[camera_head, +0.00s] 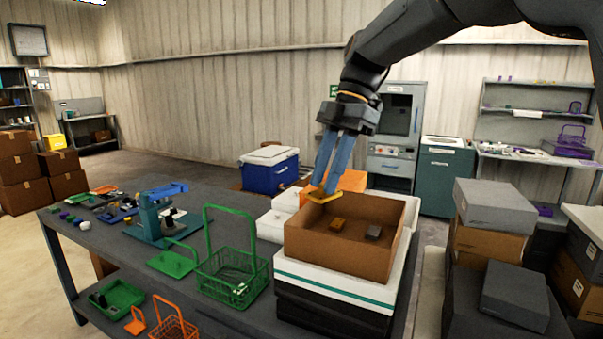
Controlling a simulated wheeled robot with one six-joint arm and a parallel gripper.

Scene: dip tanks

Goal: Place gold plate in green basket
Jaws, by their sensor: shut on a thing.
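My gripper (327,190) has blue fingers that point down over the left back part of an open brown cardboard box. It is shut on a flat gold plate (319,198), held level with the box rim. The green basket (232,275) is a wire basket with a tall upright handle. It stands on the dark table to the left of the box, lower than my gripper. A small pale item (239,288) shows in or behind its mesh; I cannot tell which.
A blue press (160,215), a green tray (118,298) and an orange basket (172,325) are to the left. Grey boxes (515,290) stand at right.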

